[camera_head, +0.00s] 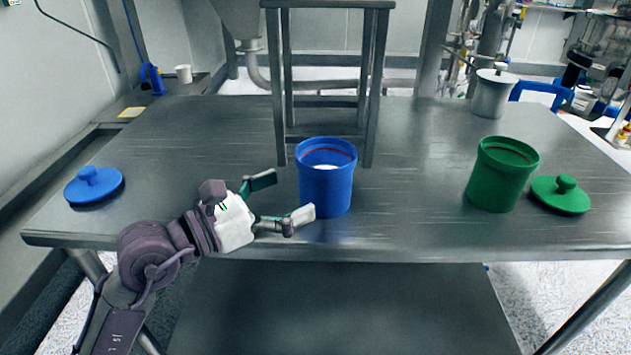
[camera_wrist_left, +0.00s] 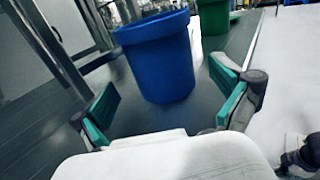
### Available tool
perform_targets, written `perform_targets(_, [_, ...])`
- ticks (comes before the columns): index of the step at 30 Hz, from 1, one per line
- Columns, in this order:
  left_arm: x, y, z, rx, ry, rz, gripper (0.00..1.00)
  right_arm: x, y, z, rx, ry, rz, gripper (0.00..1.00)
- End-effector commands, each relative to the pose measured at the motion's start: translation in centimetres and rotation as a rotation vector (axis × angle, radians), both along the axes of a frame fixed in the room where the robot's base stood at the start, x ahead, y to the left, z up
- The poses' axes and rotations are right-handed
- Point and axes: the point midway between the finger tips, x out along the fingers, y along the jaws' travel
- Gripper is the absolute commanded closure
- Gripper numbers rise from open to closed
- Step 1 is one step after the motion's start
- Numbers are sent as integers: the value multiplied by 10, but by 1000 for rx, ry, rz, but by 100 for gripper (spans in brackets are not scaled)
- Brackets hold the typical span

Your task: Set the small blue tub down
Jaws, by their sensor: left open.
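The small blue tub (camera_head: 325,190) stands upright on the metal table, in front of the stool-like frame, with a little white material visible inside. My left gripper (camera_head: 289,197) is open just left of the tub, its fingers pointing towards it. In the left wrist view the blue tub (camera_wrist_left: 158,62) is ahead of the two spread fingers (camera_wrist_left: 165,103), with nothing held between them. My right gripper is in neither view.
A blue lid (camera_head: 94,186) lies at the table's left. A green tub (camera_head: 502,175) and green lid (camera_head: 562,195) are at the right. A metal frame (camera_head: 325,5) stands behind the blue tub. A metal canister (camera_head: 492,94) is at the back right. The table between the tubs is clear.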

Motion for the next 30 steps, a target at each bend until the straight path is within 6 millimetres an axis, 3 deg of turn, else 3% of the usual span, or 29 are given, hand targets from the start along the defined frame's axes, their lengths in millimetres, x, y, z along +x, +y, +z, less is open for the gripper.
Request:
perform_targets(4, [-17, 22, -2, 3, 0, 2, 0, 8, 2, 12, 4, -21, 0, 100])
perform_targets(9, [-27, 35, -1, 1, 0, 0, 0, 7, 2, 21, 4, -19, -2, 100])
perform_targets(30, [-29, 38, 0, -1, -1, 0, 0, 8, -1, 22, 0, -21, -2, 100])
